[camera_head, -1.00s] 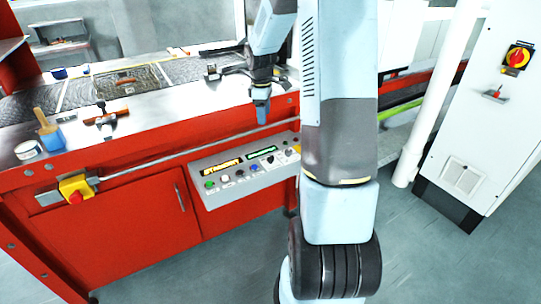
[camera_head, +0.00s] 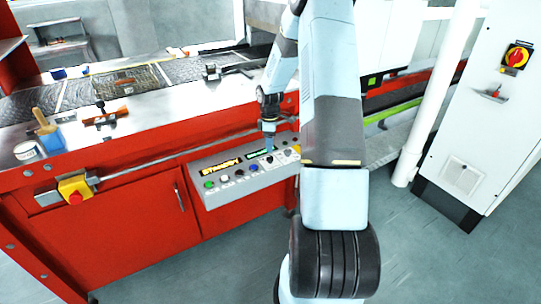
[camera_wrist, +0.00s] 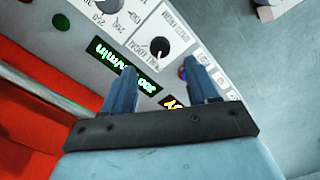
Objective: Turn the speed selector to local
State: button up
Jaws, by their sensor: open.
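A sloped grey control panel (camera_head: 228,187) is fixed to the front of the red machine. In the wrist view a black selector knob (camera_wrist: 160,47) with a light pointer mark sits on a white label plate, printed upside down in this view. A second dial with a number scale (camera_wrist: 110,10) is cut by the top edge. My gripper (camera_head: 269,147) is over the right part of the panel. Its two blue fingers are open and empty, with the knob showing beyond the gap between the fingertips (camera_wrist: 166,75).
A green lit display (camera_wrist: 125,68) sits beside the knob. Coloured buttons (camera_head: 225,176) and an amber display (camera_head: 220,167) fill the panel's left. A yellow box with a red button (camera_head: 75,190) is at the machine's left. A white cabinet (camera_head: 485,110) stands at the right.

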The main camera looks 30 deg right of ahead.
aim_at(270, 157)
notch_tip(270, 157, down, 7)
jog(key=shift+r, duration=0.15)
dwell(0.4)
